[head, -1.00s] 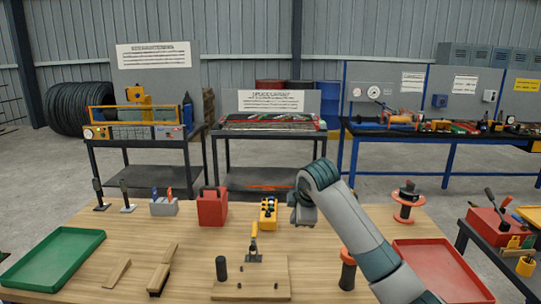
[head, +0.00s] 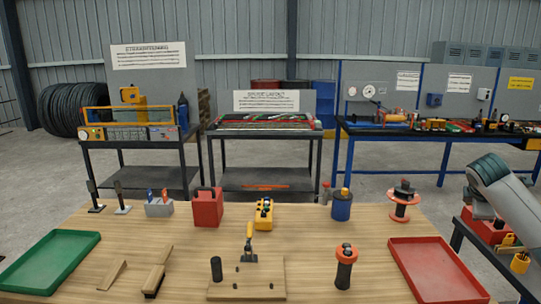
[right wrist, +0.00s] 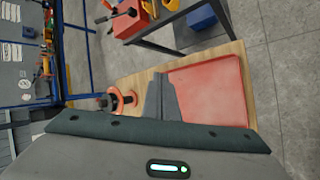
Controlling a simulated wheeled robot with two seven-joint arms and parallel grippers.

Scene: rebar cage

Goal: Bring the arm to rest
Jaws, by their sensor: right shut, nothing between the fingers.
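My right arm shows at the right edge of the head view, beyond the table's right side. My left arm and gripper are in neither view.
The wooden table (head: 320,265) holds a green tray (head: 50,262), a red tray (head: 436,270), a red canister (head: 207,207), a blue can (head: 341,208) and a red spool (head: 404,203). A side cart with a red toolbox (head: 487,228) stands close under my right arm.

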